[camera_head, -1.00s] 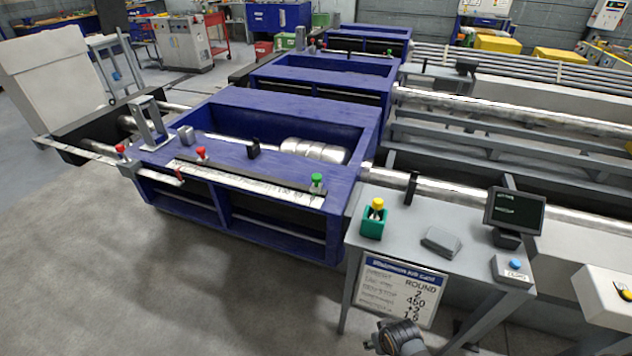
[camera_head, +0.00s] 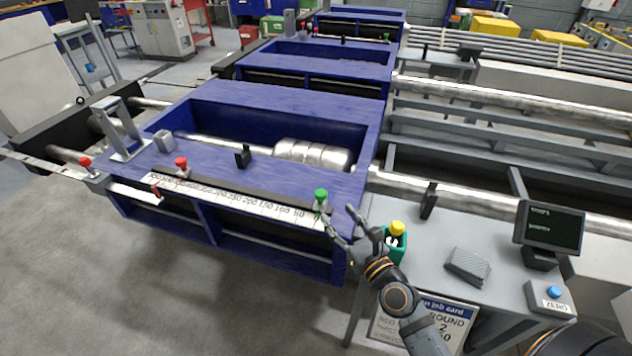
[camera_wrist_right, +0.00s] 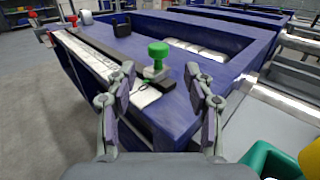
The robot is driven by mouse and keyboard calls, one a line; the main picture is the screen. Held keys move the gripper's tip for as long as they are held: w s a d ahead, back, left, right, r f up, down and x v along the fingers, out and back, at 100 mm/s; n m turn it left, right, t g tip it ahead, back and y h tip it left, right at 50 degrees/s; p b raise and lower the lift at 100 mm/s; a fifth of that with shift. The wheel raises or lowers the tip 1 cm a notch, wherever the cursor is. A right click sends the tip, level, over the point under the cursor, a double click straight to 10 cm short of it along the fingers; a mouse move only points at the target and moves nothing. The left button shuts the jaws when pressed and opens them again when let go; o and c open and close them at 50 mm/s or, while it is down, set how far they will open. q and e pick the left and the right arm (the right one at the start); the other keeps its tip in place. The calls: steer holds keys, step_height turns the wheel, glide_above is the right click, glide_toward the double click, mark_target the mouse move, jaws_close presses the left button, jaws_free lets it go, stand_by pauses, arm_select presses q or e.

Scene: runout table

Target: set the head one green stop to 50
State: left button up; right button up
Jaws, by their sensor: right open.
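The green stop (camera_head: 321,196) stands at the right end of the scale (camera_head: 238,199) on the near blue bench (camera_head: 270,100). It is to the right of the last readable number, which looks like 50. My right gripper (camera_head: 340,216) is open and empty, just to the right of the green stop and apart from it. In the right wrist view the green stop (camera_wrist_right: 158,54) shows ahead between the two open fingers (camera_wrist_right: 160,76), beyond their tips. My left gripper is not in view.
Two red stops (camera_head: 181,164) (camera_head: 86,163) are further left. A green holder with a yellow-topped bottle (camera_head: 397,232) stands close beside my right wrist. A grey pad (camera_head: 468,264), a monitor (camera_head: 549,226) and a blue button (camera_head: 553,292) are on the grey table.

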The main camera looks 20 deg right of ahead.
mark_target(324, 196)
steer(key=shift+w+a+r, duration=0.2)
steer(key=shift+w+r, duration=0.15)
steer(key=shift+r, duration=0.1)
steer(key=shift+w+a+f+p, duration=0.1)
steer(key=shift+w+p, duration=0.05)
steer(key=shift+w, duration=0.45)
steer(key=shift+w+a+p, duration=0.1)
steer(key=shift+w+p, duration=0.05)
steer(key=shift+w, duration=0.4)
steer(key=shift+w+a+f, duration=0.15)
steer(key=shift+w+a, duration=0.05)
steer(key=shift+w, duration=0.9)
steer(key=w, duration=0.3)
steer(key=shift+w+a, duration=0.35)
steer(key=shift+w+f, duration=0.1)
steer(key=shift+w, duration=0.25)
steer(key=shift+c, duration=0.8)
steer(key=shift+a, duration=0.1)
jaws_close()
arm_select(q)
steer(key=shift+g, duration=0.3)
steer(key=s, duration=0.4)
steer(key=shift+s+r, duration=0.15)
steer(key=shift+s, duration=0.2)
